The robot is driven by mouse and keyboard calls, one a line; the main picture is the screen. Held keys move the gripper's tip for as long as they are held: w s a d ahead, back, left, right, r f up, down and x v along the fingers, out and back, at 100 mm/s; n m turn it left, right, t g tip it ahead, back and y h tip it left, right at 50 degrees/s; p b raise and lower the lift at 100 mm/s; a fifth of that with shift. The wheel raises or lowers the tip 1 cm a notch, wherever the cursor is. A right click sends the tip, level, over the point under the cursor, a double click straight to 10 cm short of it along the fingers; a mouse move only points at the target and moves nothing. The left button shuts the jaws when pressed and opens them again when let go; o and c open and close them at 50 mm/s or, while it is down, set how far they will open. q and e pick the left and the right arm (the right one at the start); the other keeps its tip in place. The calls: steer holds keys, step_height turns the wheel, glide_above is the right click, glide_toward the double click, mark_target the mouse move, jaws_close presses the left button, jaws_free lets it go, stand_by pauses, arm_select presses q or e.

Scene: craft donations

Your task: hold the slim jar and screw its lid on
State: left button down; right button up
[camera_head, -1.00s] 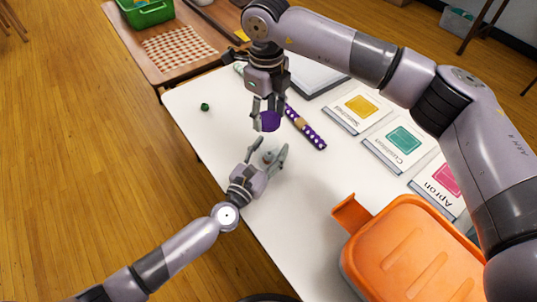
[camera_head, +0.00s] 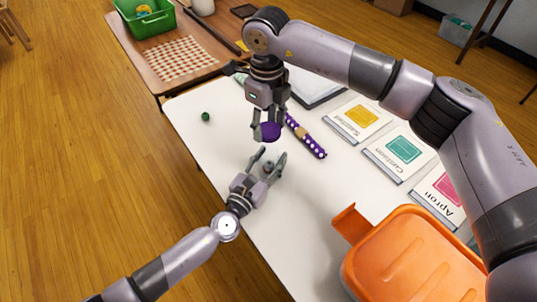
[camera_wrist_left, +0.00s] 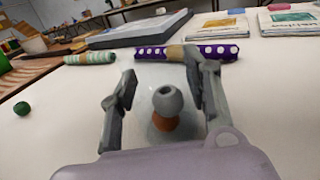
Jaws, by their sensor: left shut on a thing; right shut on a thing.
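The slim jar (camera_wrist_left: 150,110) looks clear, with a grey round thing and an orange-brown thing showing in it, in the left wrist view. It also shows small and grey in the head view (camera_head: 268,167). My left gripper (camera_head: 268,160) is shut on the jar, one finger at each side, and it shows in the left wrist view (camera_wrist_left: 160,100). The purple lid (camera_head: 270,132) is in my right gripper (camera_head: 266,128), which points down and is shut on it. The lid is above and apart from the jar in the head view.
A purple dotted roll (camera_head: 307,138) lies just right of the lid. A green ball (camera_head: 205,117) sits at the table's left. Labelled booklets (camera_head: 398,152) and an orange box (camera_head: 415,255) take up the right side. The white table (camera_head: 310,200) is clear between.

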glide_above(269, 162)
steer(key=w, duration=0.3)
steer(key=shift+s+a+f, duration=0.1)
steer(key=shift+a+f, duration=0.05)
steer(key=shift+f, duration=2.2)
steer(key=shift+f, duration=0.1)
steer(key=shift+f, duration=0.75)
steer(key=shift+f, duration=0.6)
